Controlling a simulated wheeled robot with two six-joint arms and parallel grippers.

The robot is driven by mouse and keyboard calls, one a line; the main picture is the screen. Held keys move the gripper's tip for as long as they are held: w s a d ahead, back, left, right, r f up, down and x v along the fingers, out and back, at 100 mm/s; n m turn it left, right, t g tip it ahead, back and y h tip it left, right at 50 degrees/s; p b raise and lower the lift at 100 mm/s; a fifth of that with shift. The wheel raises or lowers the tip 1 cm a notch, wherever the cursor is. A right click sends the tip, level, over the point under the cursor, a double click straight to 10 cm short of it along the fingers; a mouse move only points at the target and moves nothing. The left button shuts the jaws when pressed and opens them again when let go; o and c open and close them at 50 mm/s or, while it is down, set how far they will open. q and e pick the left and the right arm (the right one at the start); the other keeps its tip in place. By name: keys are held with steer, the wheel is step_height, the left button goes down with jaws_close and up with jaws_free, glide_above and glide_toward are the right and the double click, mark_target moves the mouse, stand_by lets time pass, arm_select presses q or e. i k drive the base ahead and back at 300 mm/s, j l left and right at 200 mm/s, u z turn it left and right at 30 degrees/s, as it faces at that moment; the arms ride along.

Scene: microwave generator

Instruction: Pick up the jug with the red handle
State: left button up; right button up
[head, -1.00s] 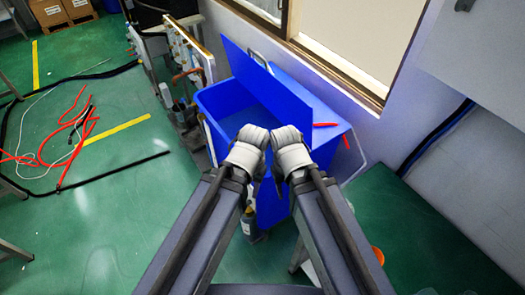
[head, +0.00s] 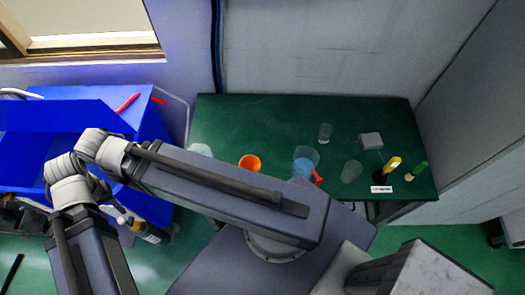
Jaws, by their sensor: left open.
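The clear jug (head: 306,157) with a red handle stands upright on the green table (head: 250,115), near the middle. Its body looks bluish, and its handle is on the lower right side, toward me. My left gripper (head: 112,202) shows only in small part at the left, below the arm joints and in front of the blue bin. It is open, well left of the jug and apart from it.
An orange cup (head: 250,162) stands left of the jug. Clear beakers (head: 351,171) (head: 325,132), a grey block (head: 371,141), and yellow (head: 393,164) and green-topped (head: 417,170) items stand right. The blue bin (head: 130,185) is left of the table. The table's back left is clear.

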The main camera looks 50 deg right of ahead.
mark_target(306, 160)
steer(key=z, duration=2.5)
steer(key=k+u, duration=0.35)
steer(key=k, duration=0.2)
steer(key=k+j+u, duration=0.1)
steer(key=k+u, duration=0.2)
steer(key=k, duration=0.25)
